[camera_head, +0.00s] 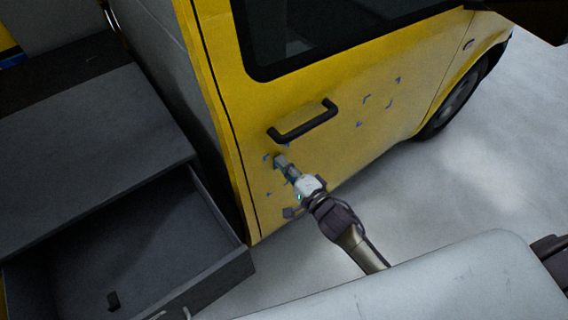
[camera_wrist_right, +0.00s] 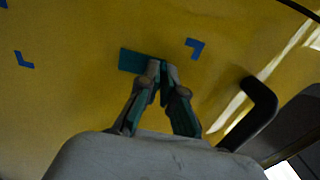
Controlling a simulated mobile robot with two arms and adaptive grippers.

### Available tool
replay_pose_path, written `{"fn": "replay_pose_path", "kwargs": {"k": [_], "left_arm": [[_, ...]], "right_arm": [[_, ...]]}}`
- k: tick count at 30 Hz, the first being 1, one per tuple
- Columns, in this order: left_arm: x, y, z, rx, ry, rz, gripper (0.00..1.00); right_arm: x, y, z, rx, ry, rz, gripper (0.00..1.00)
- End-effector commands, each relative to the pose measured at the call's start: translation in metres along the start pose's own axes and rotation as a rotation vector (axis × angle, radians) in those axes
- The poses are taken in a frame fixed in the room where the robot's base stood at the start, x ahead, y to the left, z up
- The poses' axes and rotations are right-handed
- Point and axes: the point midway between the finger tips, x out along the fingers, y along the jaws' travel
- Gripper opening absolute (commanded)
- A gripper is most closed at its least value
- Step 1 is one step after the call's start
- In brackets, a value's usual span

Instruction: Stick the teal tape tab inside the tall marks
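My right gripper (camera_head: 280,160) reaches up to the yellow door panel, below and left of the black handle. In the right wrist view its fingers (camera_wrist_right: 161,68) are close together on a flat teal tape tab (camera_wrist_right: 133,61), which sticks out to the left of the fingertips. The tab lies close to the panel; I cannot tell if it touches. One blue corner mark (camera_wrist_right: 195,48) is right of the tab, and another (camera_wrist_right: 24,60) is further left. In the head view, marks (camera_head: 267,157) surround the gripper, partly hidden by it. A second group of marks (camera_head: 390,104) is right of the handle. My left gripper is not in view.
The black door handle (camera_head: 303,121) sticks out close to my right gripper; it also shows in the wrist view (camera_wrist_right: 253,112). Pale floor (camera_head: 470,180) is clear on the right.

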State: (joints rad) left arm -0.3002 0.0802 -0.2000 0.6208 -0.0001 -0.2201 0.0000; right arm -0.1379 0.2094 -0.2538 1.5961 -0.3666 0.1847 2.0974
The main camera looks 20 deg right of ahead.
Motion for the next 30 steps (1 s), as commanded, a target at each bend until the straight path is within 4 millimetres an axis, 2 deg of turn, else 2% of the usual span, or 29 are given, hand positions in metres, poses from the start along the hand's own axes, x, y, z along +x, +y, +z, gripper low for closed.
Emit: {"fn": "replay_pose_path", "kwargs": {"k": [10,16,26,30], "left_arm": [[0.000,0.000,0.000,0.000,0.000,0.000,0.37],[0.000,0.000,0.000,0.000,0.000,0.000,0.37],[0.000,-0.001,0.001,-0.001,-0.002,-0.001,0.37],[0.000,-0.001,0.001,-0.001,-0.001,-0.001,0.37]], "right_arm": [[0.001,-0.001,0.000,0.000,0.000,-0.002,0.00],[0.001,-0.001,0.000,0.000,0.000,-0.002,0.35],[-0.002,0.000,0.000,0.000,0.000,0.000,0.35],[-0.017,0.001,0.000,0.000,-0.001,0.001,0.35]]}}
